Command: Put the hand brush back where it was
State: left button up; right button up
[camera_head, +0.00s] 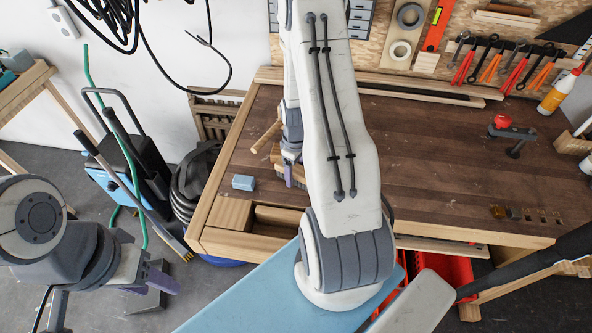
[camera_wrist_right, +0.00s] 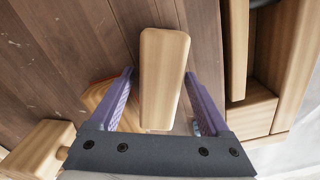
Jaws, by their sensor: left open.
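The hand brush (camera_wrist_right: 163,75) appears in the right wrist view as a pale wooden piece with rounded edges, standing between my right fingers; its bristles are not clear there. My right gripper (camera_wrist_right: 160,100) is open, with one purple finger on each side and gaps to the wood. In the head view the right gripper (camera_head: 289,176) is over the left part of the workbench (camera_head: 440,150), and my arm partly hides the wooden piece beside it. My left gripper (camera_head: 152,284) is open and empty, off the bench at lower left.
A small blue block (camera_head: 243,182) lies near the bench's left edge, by an open recess (camera_head: 278,218). A wooden rod (camera_head: 266,136) lies behind it. A red-topped tool (camera_head: 510,130) and bottle (camera_head: 560,92) stand at right. The bench's middle right is mostly clear.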

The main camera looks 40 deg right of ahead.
aim_at(296, 168)
jog(key=shift+r, duration=0.2)
jog(key=shift+r, duration=0.2)
notch_tip(296, 168, up, 12)
jog(key=b, duration=0.1)
jog(key=shift+f+b, duration=0.15)
jog(key=shift+b, duration=0.2)
jog(key=s+a+r+n, duration=0.1)
jog(key=a+r, duration=0.2)
jog(key=a, duration=0.6)
jog(key=s+a+r+n, duration=0.1)
jog(key=a+r, duration=0.2)
jog(key=a, duration=0.7)
jog(key=s+a+r+n+y, duration=0.1)
jog(key=s+a+r, duration=0.2)
jog(key=s+a, duration=0.9)
jog(key=shift+s+r+n, duration=0.3)
jog(key=shift+s+r, duration=0.1)
jog(key=shift+s, duration=0.7)
